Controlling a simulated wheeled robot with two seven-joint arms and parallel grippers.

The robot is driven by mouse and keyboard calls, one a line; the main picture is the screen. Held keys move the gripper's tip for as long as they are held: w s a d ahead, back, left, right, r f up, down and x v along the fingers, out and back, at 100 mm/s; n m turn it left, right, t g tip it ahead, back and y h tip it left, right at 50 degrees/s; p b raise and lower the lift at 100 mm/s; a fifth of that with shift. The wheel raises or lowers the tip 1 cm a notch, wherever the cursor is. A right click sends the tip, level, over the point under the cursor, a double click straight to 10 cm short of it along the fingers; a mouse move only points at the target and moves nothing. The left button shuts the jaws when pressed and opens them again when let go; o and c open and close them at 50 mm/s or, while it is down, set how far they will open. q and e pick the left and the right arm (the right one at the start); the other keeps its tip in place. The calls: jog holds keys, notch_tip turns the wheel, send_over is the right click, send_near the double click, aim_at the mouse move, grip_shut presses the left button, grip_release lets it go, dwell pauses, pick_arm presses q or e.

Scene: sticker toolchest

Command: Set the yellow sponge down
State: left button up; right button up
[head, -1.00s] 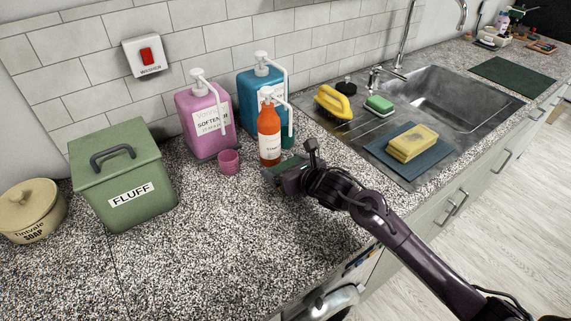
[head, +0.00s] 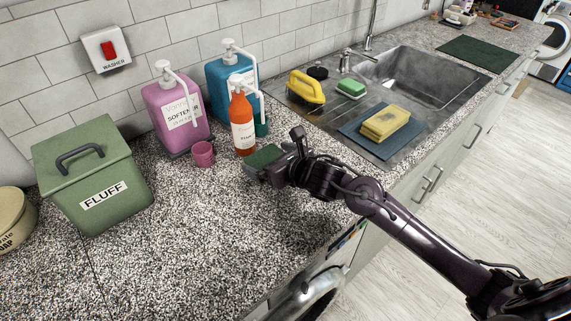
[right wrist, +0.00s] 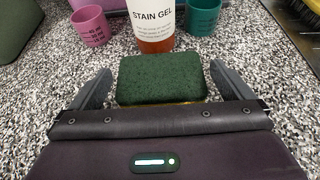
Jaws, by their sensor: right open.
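My right gripper (head: 266,163) is low over the speckled counter, in front of the orange stain gel bottle (head: 243,124). In the right wrist view its two fingers (right wrist: 164,90) are open, with a gap on each side of a sponge (right wrist: 162,80). This sponge has a dark green scouring face up and a thin strip of yellow at its near edge; it appears to lie on the counter. In the head view its green face (head: 264,156) shows at the fingers. Another yellow block (head: 385,122) lies on a blue mat by the sink. My left gripper is not in view.
A pink cup (head: 203,154), a teal cup (head: 261,127) and pink (head: 178,121) and blue (head: 222,91) pump bottles stand behind. A green FLUFF bin (head: 95,180) is at left. The sink (head: 425,78) is at right. The front counter (head: 220,230) is clear.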

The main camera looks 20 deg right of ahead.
jog(key=v, duration=0.6)
jog(key=shift+s+d+b, duration=0.15)
jog(key=shift+s+b, duration=0.2)
jog(key=shift+b, duration=0.05)
jog(key=shift+s+d+r, duration=0.15)
jog(key=shift+s+r, duration=0.2)
jog(key=shift+s, duration=0.2)
